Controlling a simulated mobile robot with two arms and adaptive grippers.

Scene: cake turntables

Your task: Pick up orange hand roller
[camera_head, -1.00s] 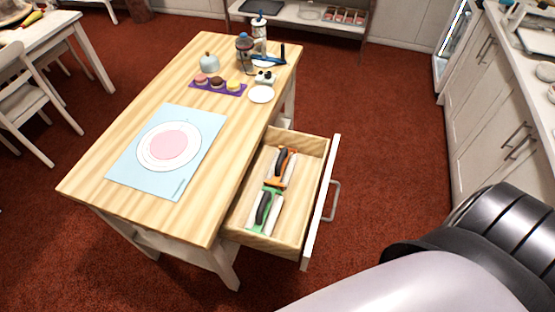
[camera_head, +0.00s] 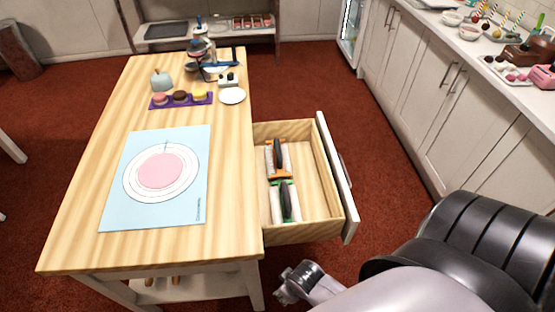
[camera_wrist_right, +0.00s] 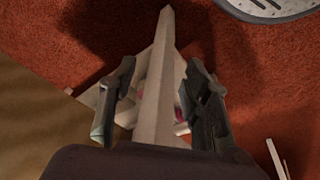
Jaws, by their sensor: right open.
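The orange hand roller (camera_head: 268,169) lies in the open drawer (camera_head: 312,190) of the wooden table in the head view. It has a dark handle and a pale roller. A green hand roller (camera_head: 285,202) lies in front of it in the same drawer. My right gripper (camera_head: 297,285) is below and in front of the drawer, apart from both rollers. In the right wrist view its two fingers (camera_wrist_right: 165,80) are apart. A pale beam shows between them, and I cannot tell if it touches them. Neither roller can be made out there. My left gripper is not in view.
The wooden table (camera_head: 110,205) carries a blue mat (camera_head: 115,215), a purple tray (camera_head: 158,104) of macarons, a white plate (camera_head: 232,96) and a stand mixer. Red floor lies open between the drawer front (camera_head: 338,180) and the white cabinets (camera_head: 425,95) at right.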

